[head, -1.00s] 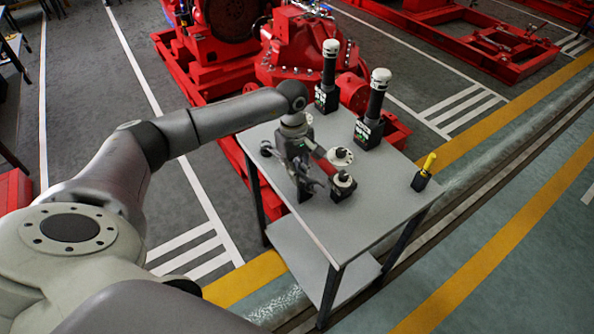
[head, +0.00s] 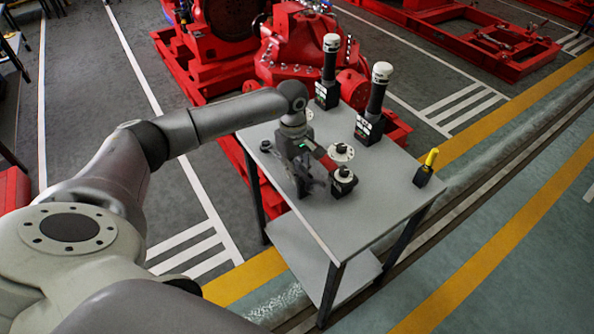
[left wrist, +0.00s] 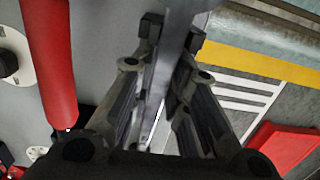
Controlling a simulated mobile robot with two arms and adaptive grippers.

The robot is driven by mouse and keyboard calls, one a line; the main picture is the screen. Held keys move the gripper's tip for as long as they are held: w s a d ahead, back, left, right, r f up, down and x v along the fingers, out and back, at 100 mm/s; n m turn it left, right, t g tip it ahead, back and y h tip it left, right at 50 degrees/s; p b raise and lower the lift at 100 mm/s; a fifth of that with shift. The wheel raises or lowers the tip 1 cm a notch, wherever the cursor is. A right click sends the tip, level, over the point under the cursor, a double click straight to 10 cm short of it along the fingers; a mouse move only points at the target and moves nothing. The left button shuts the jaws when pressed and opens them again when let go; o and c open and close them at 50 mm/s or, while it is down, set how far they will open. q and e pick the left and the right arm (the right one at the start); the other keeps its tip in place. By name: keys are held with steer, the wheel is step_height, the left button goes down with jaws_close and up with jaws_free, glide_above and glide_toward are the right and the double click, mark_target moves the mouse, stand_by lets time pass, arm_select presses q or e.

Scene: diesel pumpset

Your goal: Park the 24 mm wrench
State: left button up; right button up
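My left gripper (head: 302,186) points down just above the left part of the grey table (head: 375,215). In the left wrist view its two fingers (left wrist: 172,38) have a gap between them, with a grey strip in line with it. I cannot tell whether this strip is a wrench shaft or the table's edge, nor whether the fingers grip anything. No wrench can be made out clearly; the gripper and wrist hide part of the table. A red rod (left wrist: 48,60) lies beside the fingers in the left wrist view. My right gripper is out of view.
Two black cylinders with white caps (head: 329,75) (head: 377,95) stand at the table's back. A yellow-handled tool (head: 427,168) stands upright at the right corner. Round flanged parts (head: 341,152) (head: 343,178) are right of the gripper. Red pump machinery (head: 300,45) is behind. The table's front right is clear.

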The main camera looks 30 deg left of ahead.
arm_select(q)
steer(key=o, duration=0.4)
steer(key=shift+c, duration=0.2)
step_height(320, 180, up, 12)
steer(key=a, duration=0.1)
steer(key=shift+w, duration=0.25)
steer(key=shift+s, duration=0.1)
stand_by(0.3)
